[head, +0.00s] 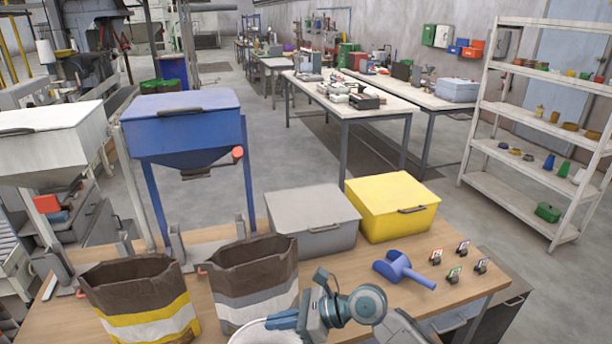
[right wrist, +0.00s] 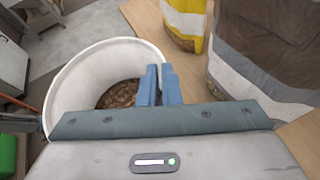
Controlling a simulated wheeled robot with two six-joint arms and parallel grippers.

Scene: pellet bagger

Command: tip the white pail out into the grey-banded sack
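The white pail (head: 262,336) shows only its rim at the bottom edge of the head view. In the right wrist view the pail (right wrist: 75,78) holds brown pellets (right wrist: 118,94) low inside. My right gripper (head: 284,320) has its blue fingers (right wrist: 158,84) closed together on the pail's rim, one on each side of the wall. The grey-banded sack (head: 250,271) stands open-mouthed on the table, just behind the pail; it fills the right of the right wrist view (right wrist: 265,45). Whether the pail touches the table is hidden. My left gripper is out of view.
A yellow-banded sack (head: 138,290) stands open just left of the grey-banded one. A grey bin (head: 313,217), a yellow bin (head: 393,207), a blue scoop (head: 402,269) and several small tags (head: 453,275) are on the table (head: 430,300). A blue hopper (head: 184,128) stands behind the sacks.

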